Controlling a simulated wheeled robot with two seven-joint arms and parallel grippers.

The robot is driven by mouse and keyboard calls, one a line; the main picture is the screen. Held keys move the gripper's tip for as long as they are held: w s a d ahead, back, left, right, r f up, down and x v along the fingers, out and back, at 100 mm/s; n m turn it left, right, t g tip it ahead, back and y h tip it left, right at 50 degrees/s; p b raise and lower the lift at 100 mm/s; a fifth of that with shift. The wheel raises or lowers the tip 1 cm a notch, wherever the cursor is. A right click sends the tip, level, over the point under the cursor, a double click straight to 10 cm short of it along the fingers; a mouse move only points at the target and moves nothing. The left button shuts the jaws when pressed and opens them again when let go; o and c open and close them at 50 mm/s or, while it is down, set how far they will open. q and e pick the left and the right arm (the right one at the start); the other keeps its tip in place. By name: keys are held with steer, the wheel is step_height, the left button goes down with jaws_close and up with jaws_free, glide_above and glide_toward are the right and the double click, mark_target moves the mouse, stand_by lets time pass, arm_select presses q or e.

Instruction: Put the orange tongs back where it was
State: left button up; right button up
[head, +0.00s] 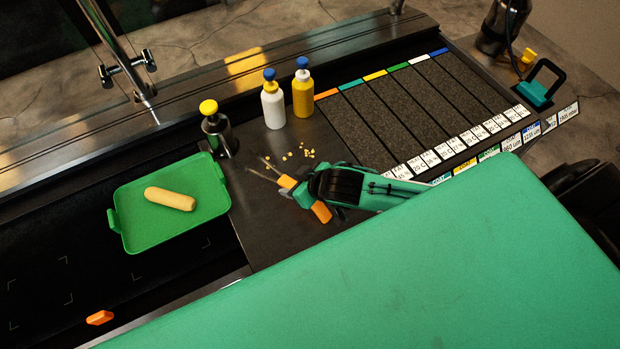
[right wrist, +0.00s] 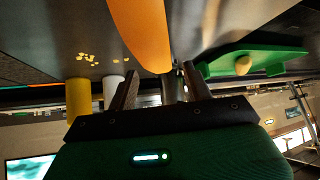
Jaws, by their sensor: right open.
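The orange tongs (head: 320,212) lie on the dark counter, with their metal ends pointing to the upper left in the head view. My right gripper (head: 304,194) is over them and hides their middle. In the right wrist view the orange handle (right wrist: 142,32) shows large at the top, and its rounded end reaches toward the gap between my right fingers (right wrist: 160,88). These fingers are open and apart. I cannot tell whether they touch the tongs. My left gripper is not in view.
A green tray (head: 135,232) with a tan roll (head: 170,199) lies to the left. A black yellow-capped bottle (head: 217,130), a white bottle (head: 272,103) and a yellow bottle (head: 303,94) stand behind. Small yellow bits (head: 300,153) lie nearby. A small orange piece (head: 100,317) lies at lower left.

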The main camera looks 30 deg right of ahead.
steer(key=b+v, duration=0.1)
steer(key=v, duration=0.7)
steer(key=shift+s+r, duration=0.15)
stand_by(0.3)
